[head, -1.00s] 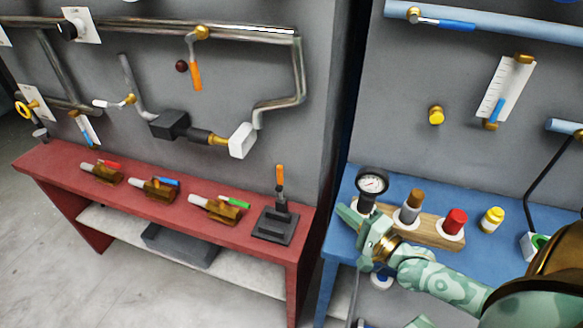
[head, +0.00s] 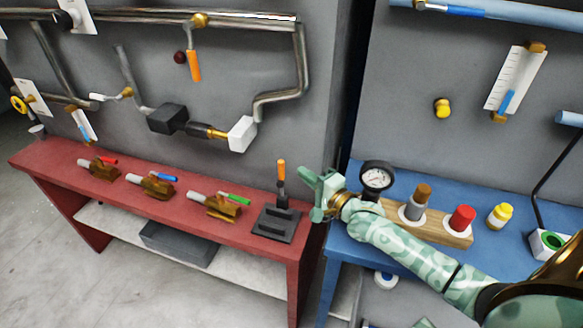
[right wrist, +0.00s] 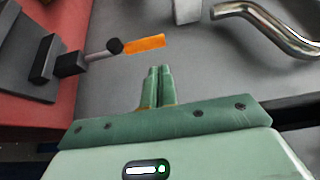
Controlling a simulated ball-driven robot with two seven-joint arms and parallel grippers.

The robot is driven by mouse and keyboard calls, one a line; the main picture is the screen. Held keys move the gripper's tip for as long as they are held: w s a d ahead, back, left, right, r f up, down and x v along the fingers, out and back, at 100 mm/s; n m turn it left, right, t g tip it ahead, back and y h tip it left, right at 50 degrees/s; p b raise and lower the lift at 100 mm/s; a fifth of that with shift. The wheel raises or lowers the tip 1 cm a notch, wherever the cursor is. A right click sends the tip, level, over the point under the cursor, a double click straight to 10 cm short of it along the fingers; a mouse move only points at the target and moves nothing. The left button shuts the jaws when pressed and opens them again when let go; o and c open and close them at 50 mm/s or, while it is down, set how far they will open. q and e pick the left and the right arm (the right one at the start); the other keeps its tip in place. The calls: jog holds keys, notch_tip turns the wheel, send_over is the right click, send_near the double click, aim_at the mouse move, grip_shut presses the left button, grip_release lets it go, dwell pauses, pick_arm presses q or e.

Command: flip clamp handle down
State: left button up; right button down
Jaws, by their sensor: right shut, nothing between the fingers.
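The clamp (head: 274,223) has a dark base on the right end of the red bench. Its orange-tipped handle (head: 281,172) stands upright. In the right wrist view the orange handle (right wrist: 143,44) lies sideways in the picture, beyond and a little left of the fingertips. My right gripper (head: 312,182) is just right of the handle in the head view, apart from it. In the right wrist view its fingers (right wrist: 158,72) are together with nothing between them. My left gripper is not in view.
Several small brown fixtures with coloured handles (head: 220,205) line the red bench (head: 130,204) left of the clamp. The blue bench (head: 350,247) holds a gauge (head: 376,179) and a wooden block with cylinders (head: 455,238). Pipes (head: 302,60) run along the grey wall above.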

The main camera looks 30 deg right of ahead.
aim_at(281, 180)
jog(key=shift+w+a+b, duration=0.2)
jog(key=shift+w, duration=0.75)
jog(key=shift+w+a+b, duration=0.15)
jog(key=shift+w+b, duration=0.1)
jog(key=shift+w, duration=0.65)
jog(key=shift+w+a+b, duration=0.2)
jog(key=shift+w, duration=0.75)
jog(key=shift+s+a+n, duration=0.25)
jog(key=shift+n, duration=0.05)
jog(key=shift+s+a+t, duration=0.1)
jog(key=shift+t, duration=0.2)
jog(key=shift+s+a+f+n+t+y, duration=0.15)
jog(key=shift+s+a+n+t+y, duration=0.1)
jog(key=shift+s+a+n, duration=0.35)
jog(key=shift+s+a+f+n+t+y, duration=0.2)
jog(key=shift+s+a+n+t, duration=0.1)
jog(key=shift+s+a+n, duration=0.35)
jog(key=shift+s+a+f+n+t+y, duration=0.2)
jog(key=shift+s+a+n, duration=0.25)
jog(key=shift+a+n, duration=0.3)
